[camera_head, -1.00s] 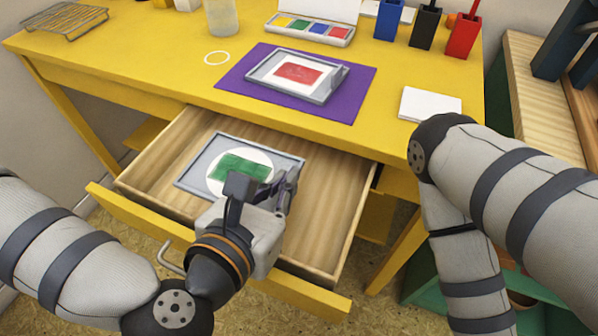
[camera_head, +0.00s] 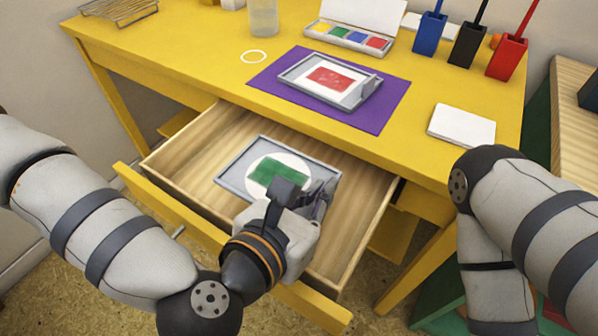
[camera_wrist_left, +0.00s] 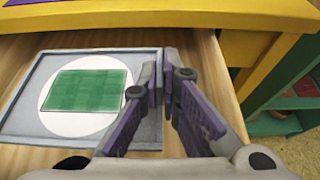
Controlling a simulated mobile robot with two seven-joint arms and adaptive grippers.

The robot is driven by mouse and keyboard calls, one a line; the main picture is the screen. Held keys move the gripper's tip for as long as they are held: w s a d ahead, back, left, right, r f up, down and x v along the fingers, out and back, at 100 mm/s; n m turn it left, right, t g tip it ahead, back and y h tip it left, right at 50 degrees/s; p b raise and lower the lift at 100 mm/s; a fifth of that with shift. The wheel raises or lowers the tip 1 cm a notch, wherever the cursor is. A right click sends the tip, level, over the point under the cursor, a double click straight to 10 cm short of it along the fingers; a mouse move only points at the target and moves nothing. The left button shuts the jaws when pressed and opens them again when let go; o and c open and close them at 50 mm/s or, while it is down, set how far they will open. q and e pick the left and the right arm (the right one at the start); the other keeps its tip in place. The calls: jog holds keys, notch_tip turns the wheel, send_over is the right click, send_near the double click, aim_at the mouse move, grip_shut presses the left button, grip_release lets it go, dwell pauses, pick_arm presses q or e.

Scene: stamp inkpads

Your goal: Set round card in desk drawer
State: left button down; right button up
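The round card (camera_head: 299,161) is white with a green printed patch and lies flat on a grey square tray (camera_head: 233,183). It also shows in the left wrist view (camera_wrist_left: 52,121). The tray is inside the open desk drawer (camera_head: 190,158), within its walls; I cannot tell whether it touches the drawer floor. My left gripper (camera_head: 318,193) is at the tray's right edge, its purple-padded fingers (camera_wrist_left: 164,88) close together and pinching that edge. My right arm (camera_head: 500,215) is at the right; its gripper is out of view.
The yellow desk (camera_head: 300,38) holds a purple mat (camera_head: 388,113) with another grey tray (camera_head: 345,98) and red print, a white pad (camera_head: 461,125), a colour inkpad box (camera_head: 345,40) and several pen cups. The drawer has bare floor right of the tray.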

pick_arm(q)
jog(key=b, duration=0.1)
send_over(349, 180)
jog(key=s+a, duration=0.2)
jog(key=s, duration=0.1)
notch_tip(349, 180, down, 5)
jog(key=shift+w, duration=0.15)
jog(key=x, duration=0.2)
jog(key=f+x, duration=0.1)
jog(key=x, duration=0.1)
jog(key=shift+a+b, duration=0.1)
jog(key=shift+b, duration=0.25)
pick_arm(e)
jog(key=shift+x, duration=0.9)
pick_arm(q)
jog(key=shift+f, duration=0.1)
jog(key=c, duration=1.8)
grip_release()
pick_arm(e)
jog(key=shift+f, duration=0.1)
pick_arm(q)
jog(key=shift+r, duration=0.3)
jog(key=p+v, duration=0.1)
jog(key=v, duration=1.1)
jog(key=shift+f, duration=0.1)
pick_arm(e)
jog(key=shift+w+r, duration=0.3)
jog(key=shift+r, duration=0.35)
